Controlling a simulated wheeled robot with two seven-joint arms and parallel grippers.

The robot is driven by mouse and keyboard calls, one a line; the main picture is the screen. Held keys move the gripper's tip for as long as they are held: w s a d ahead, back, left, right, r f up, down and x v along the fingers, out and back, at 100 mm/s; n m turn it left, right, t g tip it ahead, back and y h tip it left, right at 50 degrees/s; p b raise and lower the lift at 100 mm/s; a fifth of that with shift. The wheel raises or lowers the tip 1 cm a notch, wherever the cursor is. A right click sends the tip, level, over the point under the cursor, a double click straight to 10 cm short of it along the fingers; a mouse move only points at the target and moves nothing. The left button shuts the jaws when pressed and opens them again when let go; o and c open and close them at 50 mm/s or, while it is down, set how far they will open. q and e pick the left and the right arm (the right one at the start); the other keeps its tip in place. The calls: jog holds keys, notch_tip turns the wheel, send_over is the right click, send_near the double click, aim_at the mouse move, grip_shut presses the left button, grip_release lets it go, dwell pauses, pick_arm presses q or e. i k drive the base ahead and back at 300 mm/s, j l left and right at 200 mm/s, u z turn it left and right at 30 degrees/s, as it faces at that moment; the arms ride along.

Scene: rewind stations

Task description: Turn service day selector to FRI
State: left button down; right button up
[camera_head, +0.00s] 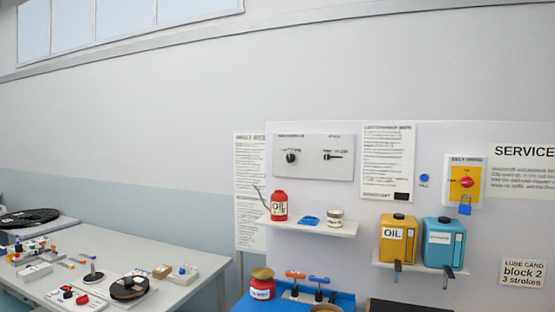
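A light grey panel (313,157) is fixed on the white board right of centre. It carries a round black knob (291,157) on its left and a black lever-like handle (332,156) on its right. The small print around both is too blurred to read, so I cannot tell which is the day selector or which day it points to. A red rotary handle (466,182) sits on a yellow plate farther right, with a blue padlock (465,205) below it. Neither of my grippers is in view.
A shelf (310,226) below the panel holds a red oil can (279,207), a blue item and a small tin. A second shelf holds yellow (397,240) and blue (444,244) containers. Blue and red T-handles (319,281) stand below. A cluttered table (200,262) is at left.

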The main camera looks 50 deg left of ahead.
aim_at(290, 158)
jog(key=u, duration=1.35)
